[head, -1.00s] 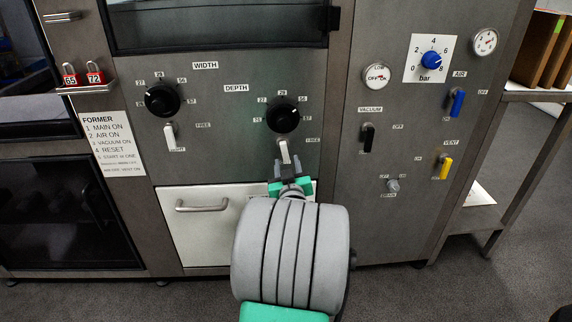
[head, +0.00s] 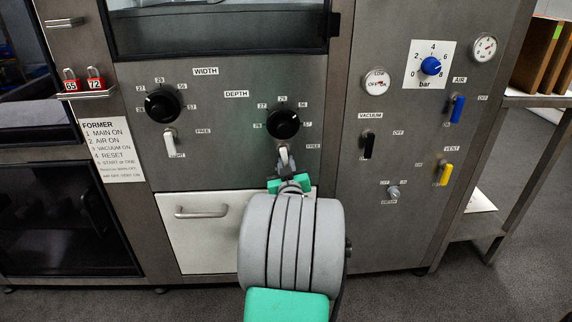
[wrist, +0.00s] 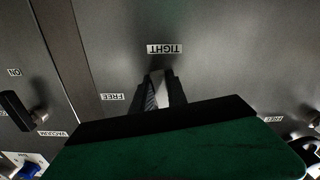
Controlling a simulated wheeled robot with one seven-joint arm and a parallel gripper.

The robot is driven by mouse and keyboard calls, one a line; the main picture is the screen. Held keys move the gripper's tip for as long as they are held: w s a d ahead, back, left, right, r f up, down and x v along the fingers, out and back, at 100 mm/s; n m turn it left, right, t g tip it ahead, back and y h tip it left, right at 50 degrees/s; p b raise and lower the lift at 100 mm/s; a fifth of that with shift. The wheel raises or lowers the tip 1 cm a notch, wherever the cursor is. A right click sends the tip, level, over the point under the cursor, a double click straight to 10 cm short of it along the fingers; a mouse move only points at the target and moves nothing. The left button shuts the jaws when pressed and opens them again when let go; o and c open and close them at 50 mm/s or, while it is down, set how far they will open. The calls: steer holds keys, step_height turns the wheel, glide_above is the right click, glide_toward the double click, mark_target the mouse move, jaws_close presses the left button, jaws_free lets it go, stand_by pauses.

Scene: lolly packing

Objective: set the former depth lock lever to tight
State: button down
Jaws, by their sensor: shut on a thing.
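The depth lock lever (head: 283,157) is a short pale lever below the black DEPTH knob (head: 283,124) on the grey former panel. It points down, with the FREE label (head: 313,146) to its upper right. In the wrist view the TIGHT label (wrist: 164,48) lies just beyond the fingertips, and FREE (wrist: 112,97) is off to the left. My gripper (head: 284,172) is at the lever's lower part, shut on it. In the wrist view the gripper (wrist: 159,88) has a pale strip of the lever between its dark fingers. The lever's lower end is partly hidden.
The WIDTH knob (head: 162,104) and its white lever (head: 169,143) are to the left. Below is a white drawer with a handle (head: 201,212). The black vacuum lever (head: 368,145), blue air lever (head: 457,109) and yellow vent lever (head: 446,174) are to the right.

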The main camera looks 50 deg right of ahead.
stand_by(0.3)
steer(key=shift+w+a+m+b, duration=0.15)
steer(key=shift+m, duration=0.45)
steer(key=shift+w+a+m+b, duration=0.1)
steer(key=shift+m+b, duration=0.05)
steer(key=shift+m, duration=0.45)
steer(key=c, duration=1.3)
jaws_free()
steer(key=shift+p+v, duration=0.75)
steer(key=shift+v, duration=3.2)
